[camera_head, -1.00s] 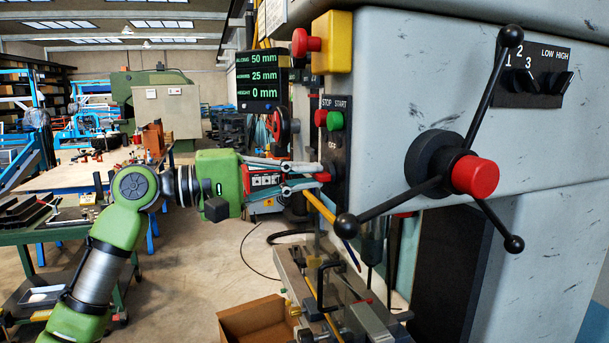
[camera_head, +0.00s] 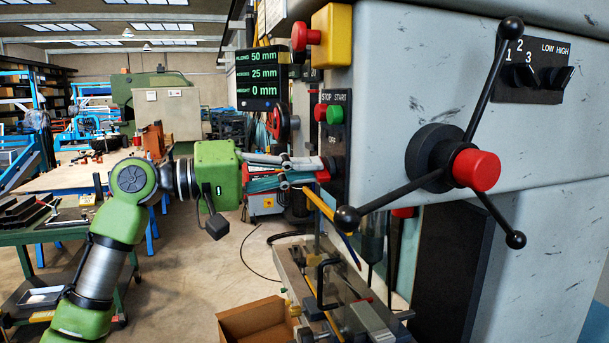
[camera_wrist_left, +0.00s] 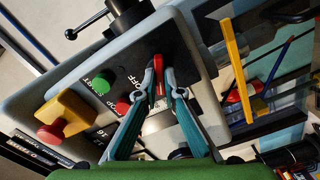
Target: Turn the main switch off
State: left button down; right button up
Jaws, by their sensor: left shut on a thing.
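The main switch has a red handle (camera_wrist_left: 158,66) on the dark control panel (camera_head: 334,192) at the machine's left face. It also shows in the head view as a small red end (camera_head: 323,176) beside the fingertips. My left gripper (camera_head: 316,170) reaches it from the left, and its fingers are shut on the handle. In the left wrist view both fingertips (camera_wrist_left: 159,84) press on the handle from either side. The word OFF is printed next to the handle. Part of the switch is hidden by the fingers. My right gripper is not in view.
Above the switch sit a red STOP button (camera_head: 320,112) and a green START button (camera_head: 335,114). A red emergency button (camera_head: 305,37) on a yellow box is higher up. A three-armed feed handle (camera_head: 448,168) juts out at right. A yellow bar (camera_head: 318,203) lies just below the fingers.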

pick_arm(q)
jog(key=m+b, duration=0.2)
jog(key=m, duration=0.4)
jog(key=m+b, duration=0.2)
jog(key=m, duration=0.4)
jog(key=shift+f+m, duration=0.2)
jog(key=shift+m, duration=0.2)
jog(key=shift+d, duration=0.1)
jog(key=c, duration=2.2)
grip_release()
jog(key=shift+o, duration=0.2)
jog(key=shift+r, duration=0.1)
jog(key=v, duration=1.2)
